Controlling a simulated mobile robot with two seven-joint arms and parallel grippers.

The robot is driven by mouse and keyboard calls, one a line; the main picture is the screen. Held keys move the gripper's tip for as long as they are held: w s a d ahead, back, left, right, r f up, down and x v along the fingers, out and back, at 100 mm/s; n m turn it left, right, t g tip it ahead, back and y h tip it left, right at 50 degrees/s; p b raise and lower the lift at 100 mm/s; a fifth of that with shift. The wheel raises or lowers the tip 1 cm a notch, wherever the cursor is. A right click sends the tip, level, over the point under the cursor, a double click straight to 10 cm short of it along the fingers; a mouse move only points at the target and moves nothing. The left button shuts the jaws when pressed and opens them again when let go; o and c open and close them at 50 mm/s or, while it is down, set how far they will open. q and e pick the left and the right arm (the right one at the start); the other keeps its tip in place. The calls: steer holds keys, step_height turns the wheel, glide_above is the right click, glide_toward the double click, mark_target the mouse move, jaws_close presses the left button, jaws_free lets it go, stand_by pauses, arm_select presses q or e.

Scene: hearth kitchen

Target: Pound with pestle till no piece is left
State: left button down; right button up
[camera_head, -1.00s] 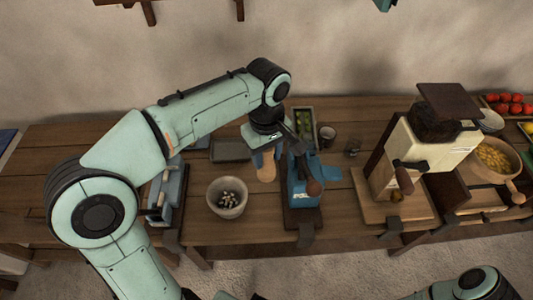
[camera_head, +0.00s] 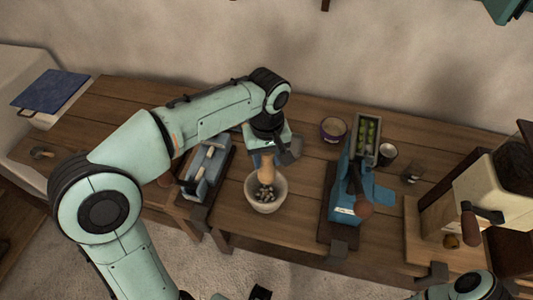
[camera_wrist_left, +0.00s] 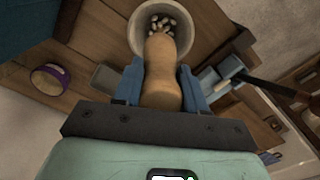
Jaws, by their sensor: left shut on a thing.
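A pale mortar bowl (camera_head: 264,204) stands upright on the wooden table, with several small light and dark pieces (camera_head: 266,193) in it. My left gripper (camera_head: 266,160) is shut on a wooden pestle (camera_head: 267,172), which points down over the bowl. In the left wrist view, the pestle (camera_wrist_left: 161,75) sits between the blue fingers and its lower end overlaps the bowl (camera_wrist_left: 140,38). Pieces (camera_wrist_left: 165,22) show beyond the pestle's end. I cannot tell whether the pestle touches them. My right gripper is not seen.
A blue-grey device (camera_head: 205,170) stands left of the bowl. A blue press (camera_head: 347,195) with a tray of green things (camera_head: 368,130) is to the right. A round tin (camera_head: 333,129) and a dark cup (camera_head: 387,152) stand behind. A grinder (camera_head: 485,195) is far right.

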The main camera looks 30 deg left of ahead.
mark_target(266, 168)
arm_select(q)
steer(key=shift+a+f, duration=0.1)
steer(key=shift+f, duration=0.15)
step_height(266, 168, down, 3)
steer(key=b, duration=0.3)
steer(key=shift+f, duration=0.2)
steer(key=shift+f+b, duration=0.9)
steer(key=shift+f, duration=0.3)
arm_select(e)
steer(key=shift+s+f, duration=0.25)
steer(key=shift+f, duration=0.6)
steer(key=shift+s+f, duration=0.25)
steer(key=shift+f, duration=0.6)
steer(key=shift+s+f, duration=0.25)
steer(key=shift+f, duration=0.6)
arm_select(q)
steer(key=shift+f, duration=0.1)
steer(key=shift+f+b, duration=1.1)
steer(key=shift+f, duration=0.35)
steer(key=shift+s, duration=0.1)
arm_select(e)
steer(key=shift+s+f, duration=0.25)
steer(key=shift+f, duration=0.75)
arm_select(q)
steer(key=shift+r, duration=0.15)
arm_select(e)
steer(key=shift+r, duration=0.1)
